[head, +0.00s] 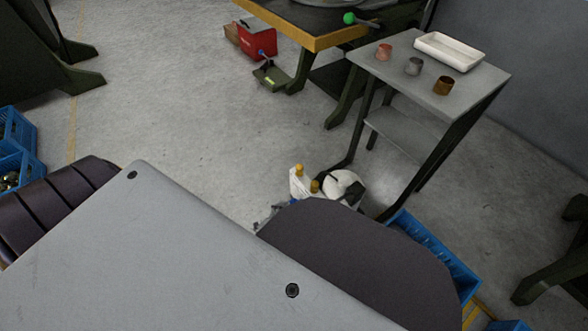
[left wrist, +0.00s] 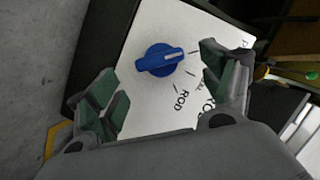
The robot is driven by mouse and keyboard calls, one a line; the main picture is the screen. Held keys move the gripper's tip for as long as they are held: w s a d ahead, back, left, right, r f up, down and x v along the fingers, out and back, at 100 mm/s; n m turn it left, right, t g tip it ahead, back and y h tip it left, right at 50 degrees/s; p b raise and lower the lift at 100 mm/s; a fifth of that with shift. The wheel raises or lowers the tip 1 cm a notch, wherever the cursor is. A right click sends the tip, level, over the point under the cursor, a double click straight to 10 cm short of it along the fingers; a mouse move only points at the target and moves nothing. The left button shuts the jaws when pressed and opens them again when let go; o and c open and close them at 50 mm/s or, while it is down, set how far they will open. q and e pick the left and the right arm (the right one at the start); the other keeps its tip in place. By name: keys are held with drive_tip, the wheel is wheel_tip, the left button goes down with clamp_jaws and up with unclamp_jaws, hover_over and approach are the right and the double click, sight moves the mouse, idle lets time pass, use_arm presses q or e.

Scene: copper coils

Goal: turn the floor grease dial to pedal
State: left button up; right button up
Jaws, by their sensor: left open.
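The dial is a blue knob (left wrist: 160,60) on a white panel (left wrist: 150,110) in the left wrist view. Its pointer bar aims right, toward a short mark. The word ROD is readable below the knob; other lettering is partly covered by a finger. My left gripper (left wrist: 158,72) is open, its green-grey fingers spread either side of the knob, with no visible contact. In the head view only a bit of my left gripper (head: 264,216) shows, mostly hidden behind my arm. A white item with yellow caps (head: 298,183) stands beside it. My right gripper is not visible.
A grey side table (head: 420,90) holds small metal cups and a white tray (head: 449,51). A blue crate (head: 435,252) lies close by. A red box (head: 258,40) and a green pedal (head: 270,76) are on the floor farther back. Open floor lies at centre left.

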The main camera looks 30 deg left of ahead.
sight(294, 206)
use_arm(q)
drive_tip(key=shift+b+x, duration=1.15)
drive_tip(key=shift+x, duration=1.6)
drive_tip(key=shift+c, duration=0.5)
drive_tip(key=c, duration=0.9)
